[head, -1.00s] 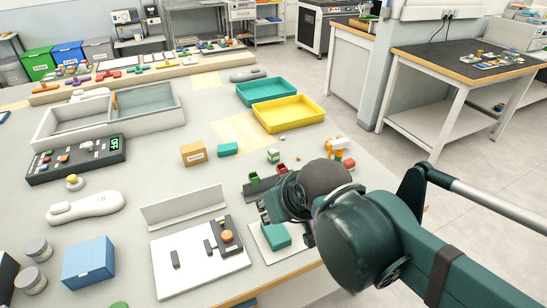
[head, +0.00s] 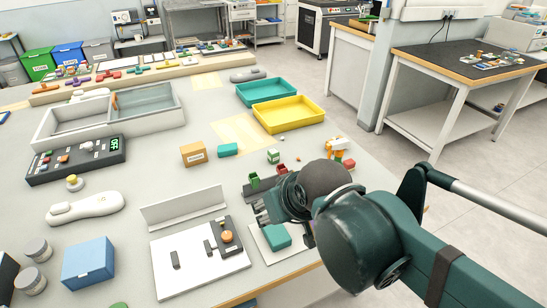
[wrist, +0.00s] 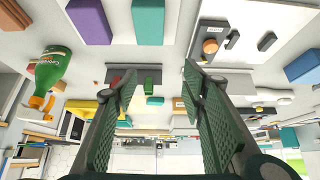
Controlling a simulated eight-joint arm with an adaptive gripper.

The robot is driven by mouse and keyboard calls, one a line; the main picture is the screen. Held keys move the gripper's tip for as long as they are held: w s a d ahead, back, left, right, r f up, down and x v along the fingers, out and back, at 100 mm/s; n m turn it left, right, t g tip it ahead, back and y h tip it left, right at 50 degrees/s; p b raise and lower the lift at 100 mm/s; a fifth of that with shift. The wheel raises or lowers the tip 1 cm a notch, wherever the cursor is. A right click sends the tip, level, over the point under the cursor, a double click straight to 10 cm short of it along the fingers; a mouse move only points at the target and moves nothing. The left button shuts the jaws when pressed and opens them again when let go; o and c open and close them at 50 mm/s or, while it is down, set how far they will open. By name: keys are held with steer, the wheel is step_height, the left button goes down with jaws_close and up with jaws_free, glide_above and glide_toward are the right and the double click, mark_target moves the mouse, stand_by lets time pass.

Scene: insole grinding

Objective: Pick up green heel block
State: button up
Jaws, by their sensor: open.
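A small green block (head: 254,180) stands in a dark rack (head: 262,190) beside a red block (head: 282,169). In the wrist view the green block (wrist: 148,84) shows beyond the fingers, between them, with the red block (wrist: 116,79) to its left, partly near the left finger. My gripper (head: 260,210) is in front of the rack in the head view and hides part of it. In the wrist view my gripper (wrist: 160,82) has its two green ribbed fingers wide apart with nothing between them. I cannot tell the exact gap to the block.
A teal block (head: 276,236) sits on a white plate just under my gripper. A white fixture board (head: 200,262) lies to the left. A green bottle (wrist: 52,68) and a purple block (wrist: 90,20) show in the wrist view. Yellow (head: 289,113) and teal (head: 265,91) trays stand behind.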

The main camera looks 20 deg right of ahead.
steer(key=shift+r, duration=0.1)
steer(key=w+d+r+m+g+p, duration=0.25)
steer(key=w+r+m+p, duration=0.2)
steer(key=w, duration=0.65)
steer(key=m+g+p, duration=0.5)
steer(key=m+p, duration=0.5)
steer(key=m, duration=0.2)
glide_above(274, 151)
steer(key=shift+t, duration=0.25)
steer(key=f, duration=1.2)
steer(key=shift+s+a+f, duration=0.1)
steer(key=shift+s+a, duration=0.25)
steer(key=shift+s, duration=0.05)
steer(key=shift+w+d+f, duration=0.2)
steer(key=shift+f, duration=0.2)
steer(key=shift+w+d+f, duration=0.15)
steer(key=shift+f, duration=0.2)
steer(key=shift+f, duration=0.1)
